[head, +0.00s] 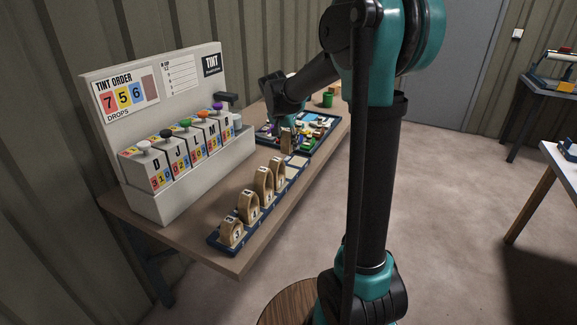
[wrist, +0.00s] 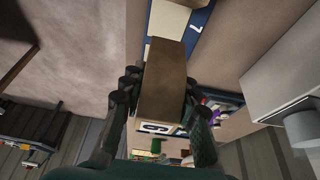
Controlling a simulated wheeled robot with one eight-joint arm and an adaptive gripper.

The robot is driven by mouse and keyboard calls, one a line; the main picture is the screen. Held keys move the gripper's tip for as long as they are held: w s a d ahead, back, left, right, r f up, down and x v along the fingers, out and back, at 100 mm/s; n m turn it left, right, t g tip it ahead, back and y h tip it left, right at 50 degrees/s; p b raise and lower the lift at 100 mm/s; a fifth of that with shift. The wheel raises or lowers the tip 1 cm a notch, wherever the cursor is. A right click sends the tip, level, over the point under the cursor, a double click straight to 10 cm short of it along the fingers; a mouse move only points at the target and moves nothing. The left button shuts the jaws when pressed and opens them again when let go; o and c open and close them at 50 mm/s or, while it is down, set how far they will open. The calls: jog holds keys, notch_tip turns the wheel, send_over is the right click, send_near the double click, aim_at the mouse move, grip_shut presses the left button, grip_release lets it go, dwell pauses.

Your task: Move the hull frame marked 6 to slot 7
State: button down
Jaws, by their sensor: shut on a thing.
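My gripper (head: 288,127) is shut on a wooden hull frame (head: 287,141) at the far end of the blue rack (head: 213,239). In the wrist view my gripper's fingers (wrist: 160,100) clasp both sides of the hull frame (wrist: 165,75). Its white label shows a dark digit that looks like 6. The rack strip (wrist: 203,14) lies beyond it, with a mark like 7 beside a pale empty slot (wrist: 168,20). Several other numbered hull frames, such as the one marked 3 (head: 232,233), stand upright in the near part of the rack.
A dispenser (head: 180,155) with several coloured knobs and a sign board (head: 150,70) stands along the wall side of the bench (head: 185,232). A tray of small coloured pieces (head: 315,128) lies beyond the rack. A green cup (head: 327,100) stands farther back.

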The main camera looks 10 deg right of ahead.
aim_at(285, 150)
notch_tip(285, 150, down, 10)
jog(key=shift+r, duration=0.15)
dwell(0.3)
jog(key=c, duration=1.1)
grip_release()
jog(key=shift+c, duration=0.2)
jog(key=v, duration=1.2)
jog(key=shift+w, duration=0.1)
